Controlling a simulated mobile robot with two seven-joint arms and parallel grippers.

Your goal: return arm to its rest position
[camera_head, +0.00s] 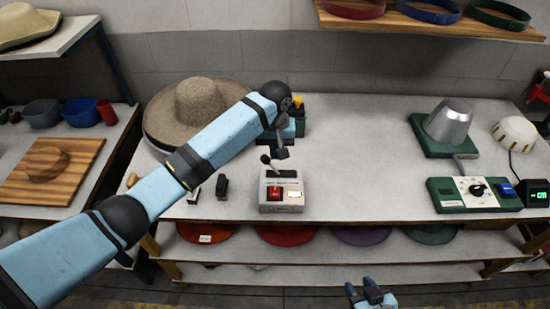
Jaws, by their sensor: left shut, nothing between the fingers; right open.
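My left arm (140,195) reaches in from the lower left across the table to the straw hat's right. Its gripper (273,163) points down, shut and empty, just above and behind a grey control box (281,203) with a red switch and a white one. Whether it touches the box I cannot tell. My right gripper (370,292) is open and empty at the bottom edge, in front of the table and low down.
The table (370,170) has clear room in its middle. A straw hat (197,108) lies behind my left arm. A metal hat form (449,122) on a green base and a control panel (475,194) stand at the right. Coloured hats lie on the shelf below.

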